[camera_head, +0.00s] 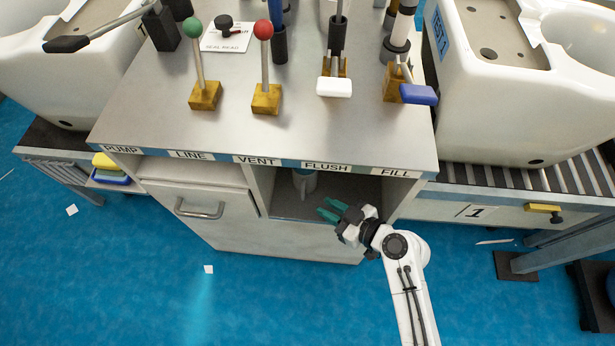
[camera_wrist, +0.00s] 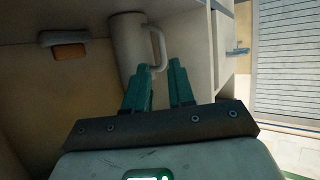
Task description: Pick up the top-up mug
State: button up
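The mug (camera_head: 305,182) is pale and stands inside the open cubby under the FLUSH label, partly shaded by the counter edge. In the wrist view the mug (camera_wrist: 128,45) is upright, with its handle (camera_wrist: 158,48) on the right side. My gripper (camera_head: 329,209) has green fingers and is at the cubby opening, in front and to the right of the mug. In the wrist view my gripper (camera_wrist: 160,68) is open, with a gap between the fingers. The fingertips overlap the handle's lower end in the picture; I cannot tell whether they touch it.
The cubby floor (camera_head: 335,190) is bare to the mug's right. A closed cabinet door with a handle (camera_head: 199,211) is on the left. Above is the counter (camera_head: 220,130) with several levers. An orange-brown block (camera_wrist: 69,51) shows at the wrist view's left.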

aim_at(305, 180)
jog(key=shift+x, duration=0.95)
jog(key=shift+r+x, duration=0.2)
jog(key=shift+x, duration=2.6)
jog(key=shift+a, duration=0.15)
grip_shut()
